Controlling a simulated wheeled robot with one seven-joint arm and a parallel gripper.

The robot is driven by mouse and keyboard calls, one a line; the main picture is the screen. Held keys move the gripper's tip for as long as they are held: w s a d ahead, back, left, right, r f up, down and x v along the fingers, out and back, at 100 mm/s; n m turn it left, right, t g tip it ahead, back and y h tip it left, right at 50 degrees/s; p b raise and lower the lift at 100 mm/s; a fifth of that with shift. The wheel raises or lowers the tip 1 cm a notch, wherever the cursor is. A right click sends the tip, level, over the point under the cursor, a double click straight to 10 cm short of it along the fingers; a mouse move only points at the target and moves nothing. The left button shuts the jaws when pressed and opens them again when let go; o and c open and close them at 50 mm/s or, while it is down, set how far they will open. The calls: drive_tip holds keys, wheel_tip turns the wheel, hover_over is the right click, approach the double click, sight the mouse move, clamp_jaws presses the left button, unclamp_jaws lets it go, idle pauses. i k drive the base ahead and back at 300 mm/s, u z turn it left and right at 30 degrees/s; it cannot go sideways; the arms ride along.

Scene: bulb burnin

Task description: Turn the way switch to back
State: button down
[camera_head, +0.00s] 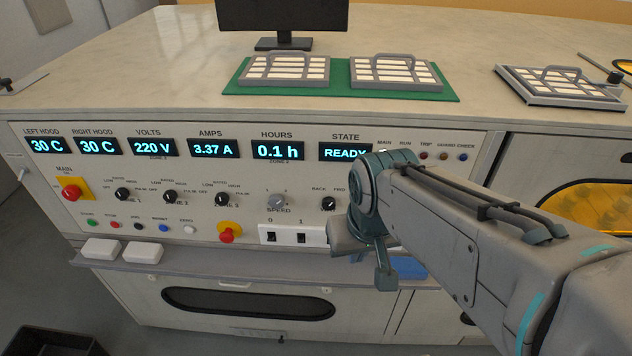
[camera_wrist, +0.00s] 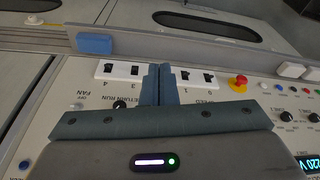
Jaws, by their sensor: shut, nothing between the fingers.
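The way switch (camera_head: 328,203) is a black round knob on the front panel. The words BACK and FWD stand above it, to its left and right. The way switch does not show in the wrist view; my gripper covers that part of the panel. In the head view my arm comes in from the right and its wrist is just right of the knob.
The grey speed knob (camera_head: 277,202) is left of the way switch. A rocker plate (camera_head: 292,236) is below it, and a red mushroom button (camera_head: 229,232) is farther left. A ledge (camera_head: 210,266) runs below the panel.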

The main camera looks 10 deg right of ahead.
sight(329, 203)
drive_tip(key=k, duration=1.25)
drive_tip(key=z, duration=0.3)
drive_tip(key=i, duration=0.7)
drive_tip(key=z, duration=0.15)
